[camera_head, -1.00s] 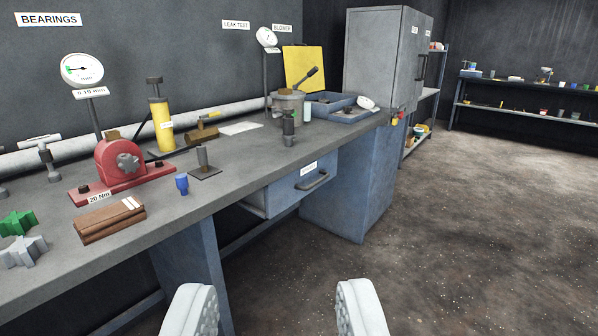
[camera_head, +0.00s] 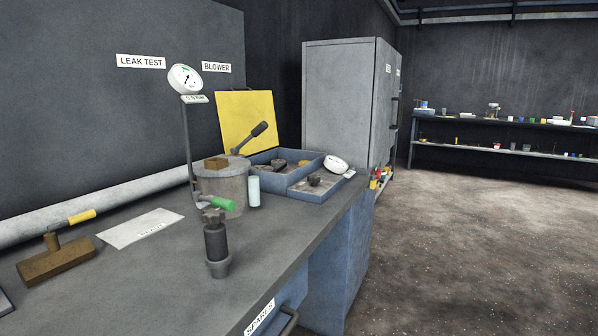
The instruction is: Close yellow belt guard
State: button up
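A flat yellow panel (camera_head: 247,120) stands raised, leaning back against the dark wall at the far end of the bench, under the BLOWER label. It is the only large yellow plate in view, and I cannot tell for certain that it is the belt guard. A blue tray (camera_head: 322,190) with dark parts in it sits in front of the panel. The panel's lower edge is partly hidden by the tray and a grey cylindrical pot. My gripper is not in view.
The grey bench (camera_head: 150,270) fills the left and front. A dark upright fitting (camera_head: 216,245), a grey pot (camera_head: 222,185) and a dial gauge (camera_head: 185,79) stand before the panel. A grey cabinet (camera_head: 338,105) is behind. Open floor (camera_head: 480,240) lies to the right.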

aim_at(240, 110)
jog(key=i+l, duration=0.2)
jog(key=i, duration=0.35)
jog(key=i+l+u, duration=0.1)
jog(key=i, duration=0.4)
jog(key=i+l, duration=0.3)
jog(key=i, duration=0.25)
jog(key=j+u, duration=0.05)
